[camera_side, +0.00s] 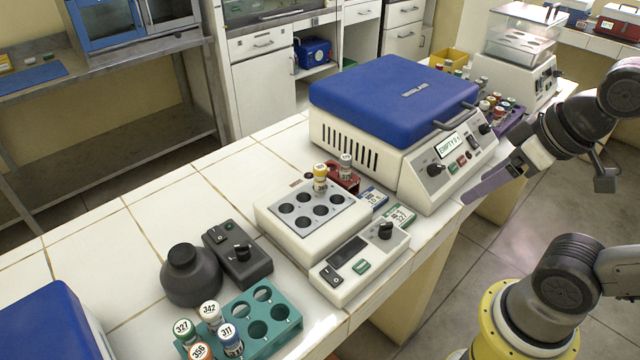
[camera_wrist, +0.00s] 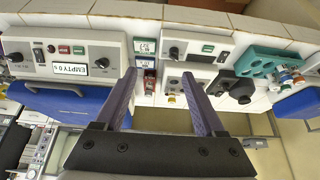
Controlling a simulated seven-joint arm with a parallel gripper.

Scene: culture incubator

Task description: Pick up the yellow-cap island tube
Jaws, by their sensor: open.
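The yellow-cap tube (camera_side: 320,178) stands upright in a back hole of the white block (camera_side: 275,232) with several dark round holes. It shows small in the wrist view (camera_wrist: 171,98), between and beyond my fingers. My gripper (camera_side: 474,196) is open and empty, at the right beside the blue-lidded incubator and well away from the tube. In the wrist view my gripper (camera_wrist: 158,75) has its two purple-grey fingers spread wide apart.
A red rack (camera_side: 349,181) with a grey-capped tube stands right behind the block. The tall blue-lidded incubator (camera_side: 390,100) stands between back and right. A teal rack (camera_side: 290,335) with several tubes, a dark bottle (camera_side: 190,278) and a dark control box (camera_side: 238,258) stand left of the block.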

